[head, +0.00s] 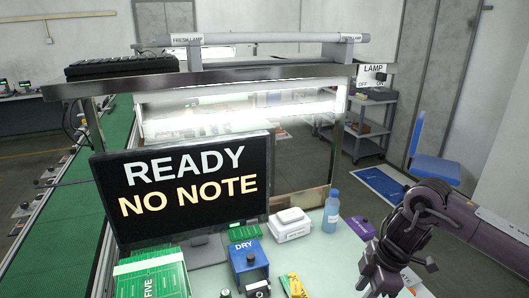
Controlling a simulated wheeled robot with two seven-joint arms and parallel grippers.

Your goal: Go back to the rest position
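My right arm comes in from the right edge in the head view. Its gripper (385,284) hangs over the right front of the pale table (322,262), right of the blue bottle (331,212). Its fingertips are at the bottom of the picture and too unclear to tell whether they are open or shut. I see nothing held in it. My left gripper is not in view.
A monitor (187,185) reading "READY NO NOTE" stands at the table's back. A purple object (360,228) lies near my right arm. A lamp frame (230,70) spans above.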

